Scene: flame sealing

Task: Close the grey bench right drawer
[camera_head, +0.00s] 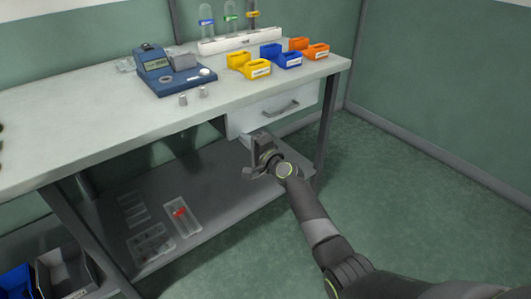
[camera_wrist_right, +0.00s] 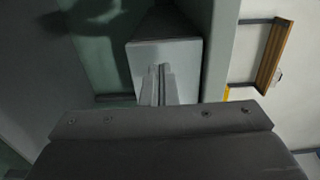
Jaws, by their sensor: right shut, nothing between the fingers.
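My right gripper (camera_head: 252,158) is shut and empty, just below the lower left part of the drawer front. Contact with the drawer is unclear. In the right wrist view its fingers (camera_wrist_right: 162,86) show together before a pale box-like surface I cannot identify surely. My left gripper is out of view.
Yellow (camera_head: 249,66), blue (camera_head: 281,56) and orange (camera_head: 309,48) bins and a blue instrument (camera_head: 172,72) stand on the bench. A bench leg (camera_head: 326,125) is right of the drawer. A lower shelf (camera_head: 190,195) lies beneath. The floor (camera_head: 410,185) at right is clear.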

